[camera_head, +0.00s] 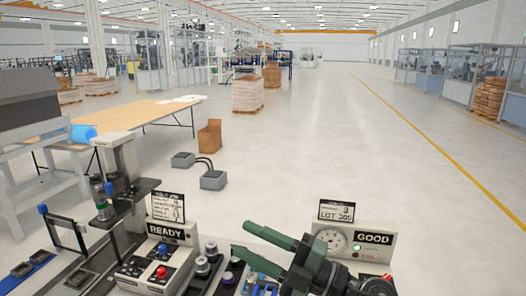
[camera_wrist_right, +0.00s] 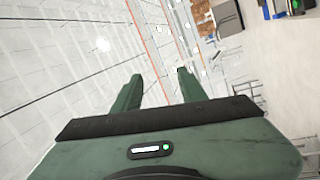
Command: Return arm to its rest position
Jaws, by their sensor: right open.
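My right gripper (camera_head: 243,240) is in the lower middle of the head view, with two dark green fingers spread apart and pointing left. It is above the bench, in front of the gauge box marked GOOD (camera_head: 375,240), and hides part of that box and the bench. In the right wrist view the same gripper (camera_wrist_right: 158,77) shows its two fingers apart with nothing between them. Floor and distant factory shapes lie beyond the fingertips. My left gripper is not in view.
The READY control box (camera_head: 158,262) with coloured buttons is left of the right gripper. A press-like fixture (camera_head: 121,170) stands further left. Several small knobs (camera_head: 203,265) stand between the box and gripper. A wooden-topped table (camera_head: 120,113) is behind; open floor lies beyond.

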